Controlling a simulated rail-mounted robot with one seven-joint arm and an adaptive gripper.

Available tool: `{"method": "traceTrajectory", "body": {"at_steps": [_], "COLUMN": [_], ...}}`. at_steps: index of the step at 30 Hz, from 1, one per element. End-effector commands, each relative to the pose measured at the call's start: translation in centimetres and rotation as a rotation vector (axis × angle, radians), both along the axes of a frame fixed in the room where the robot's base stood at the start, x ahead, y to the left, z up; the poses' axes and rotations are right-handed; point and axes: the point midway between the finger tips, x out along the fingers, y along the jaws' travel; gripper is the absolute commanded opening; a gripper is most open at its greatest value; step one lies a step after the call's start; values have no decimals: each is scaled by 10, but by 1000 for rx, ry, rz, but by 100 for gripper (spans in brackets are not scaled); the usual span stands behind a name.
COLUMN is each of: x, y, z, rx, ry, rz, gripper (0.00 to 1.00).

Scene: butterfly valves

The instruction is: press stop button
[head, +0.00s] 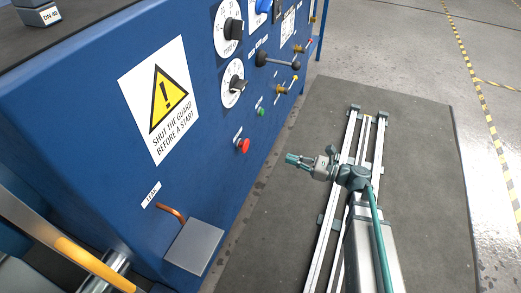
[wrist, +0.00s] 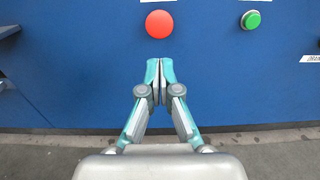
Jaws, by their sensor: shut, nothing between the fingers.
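The red stop button (head: 243,146) sits on the blue panel, below the large dials. In the wrist view the red button (wrist: 159,24) is a round cap just above my fingertips. My gripper (wrist: 160,68) is shut and empty, its teal fingertips together and pointing at the panel slightly below the button. In the head view my gripper (head: 290,158) is right of the red button, with a gap between the fingertips and the panel.
A green button (wrist: 251,19) is to the right of the red one; it also shows in the head view (head: 261,112). Dials (head: 232,83), a lever (head: 277,61) and small brass valves (head: 282,89) are farther along the panel. A grey box (head: 194,246) with a copper pipe juts out nearer.

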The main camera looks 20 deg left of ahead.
Motion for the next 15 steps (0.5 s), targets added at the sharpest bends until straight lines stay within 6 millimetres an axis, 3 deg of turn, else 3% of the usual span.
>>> {"method": "traceTrajectory", "body": {"at_steps": [7, 15], "x": [2, 8], "y": [20, 70], "z": [-2, -3], "rx": [-1, 0], "ry": [-1, -3], "rz": [2, 4], "gripper": [0, 0]}}
